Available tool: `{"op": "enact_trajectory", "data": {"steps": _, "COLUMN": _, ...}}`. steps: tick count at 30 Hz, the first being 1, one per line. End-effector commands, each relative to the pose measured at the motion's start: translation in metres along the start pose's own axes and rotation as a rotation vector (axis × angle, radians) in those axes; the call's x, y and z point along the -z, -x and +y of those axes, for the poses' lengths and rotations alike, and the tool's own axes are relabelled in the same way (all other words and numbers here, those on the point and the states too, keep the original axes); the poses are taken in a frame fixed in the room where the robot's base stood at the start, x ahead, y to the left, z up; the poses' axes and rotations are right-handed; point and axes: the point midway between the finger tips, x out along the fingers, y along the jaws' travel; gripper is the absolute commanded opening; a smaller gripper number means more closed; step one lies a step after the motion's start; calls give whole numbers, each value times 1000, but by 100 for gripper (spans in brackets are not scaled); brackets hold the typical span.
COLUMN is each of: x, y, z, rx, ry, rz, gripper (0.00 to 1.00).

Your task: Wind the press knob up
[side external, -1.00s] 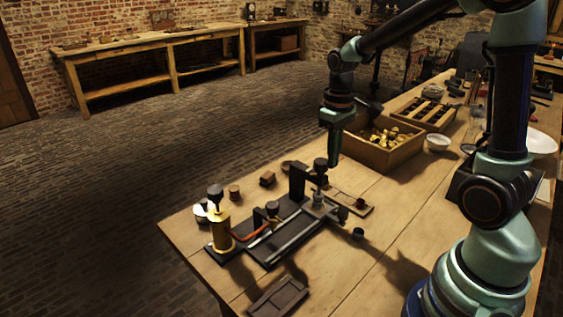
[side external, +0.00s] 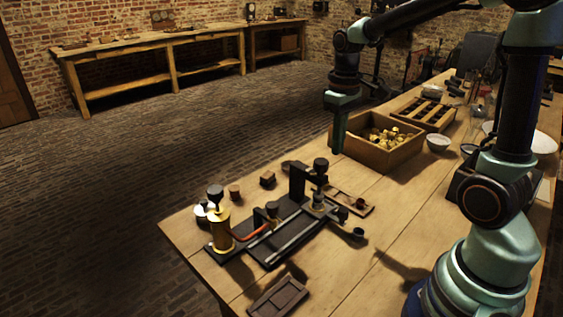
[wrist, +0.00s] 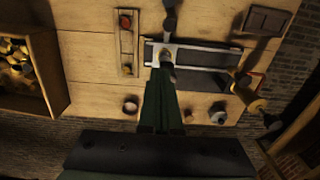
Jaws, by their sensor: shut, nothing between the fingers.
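The press (side external: 297,184) is a black upright on a dark base plate on the wooden table. Its dark round knob (side external: 321,164) sits at the top; a silvery part stands below it. In the wrist view the press (wrist: 190,55) lies just beyond my fingertips, and the fingers partly cover it. My gripper (side external: 338,150) is shut and empty, pointing down, above and slightly right of the knob in the side view. It appears apart from the knob. In the wrist view the gripper (wrist: 160,72) covers part of the press, so the gap is hard to judge.
A brass cylinder with a black top (side external: 220,232) stands at the base plate's left end. A wooden crate of brass pieces (side external: 378,158) stands behind the press. The table's right front is fairly clear.

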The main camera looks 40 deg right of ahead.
Motion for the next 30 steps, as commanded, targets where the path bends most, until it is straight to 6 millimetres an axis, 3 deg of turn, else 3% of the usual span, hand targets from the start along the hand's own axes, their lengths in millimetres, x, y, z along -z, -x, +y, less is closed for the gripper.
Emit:
{"op": "enact_trajectory", "data": {"steps": 9, "x": 0, "y": 23, "z": 0, "rx": 0, "ry": 0, "rz": 1, "gripper": 0}}
{"op": "enact_trajectory", "data": {"steps": 17, "x": 0, "y": 23, "z": -1, "rx": 0, "ry": 1, "rz": 0, "gripper": 0}}
{"op": "enact_trajectory", "data": {"steps": 24, "x": 2, "y": 32, "z": -27, "rx": 0, "ry": 4, "rz": 1, "gripper": 0}}
{"op": "enact_trajectory", "data": {"steps": 30, "x": 2, "y": 20, "z": -28, "rx": 1, "ry": 0, "rz": -4, "gripper": 0}}
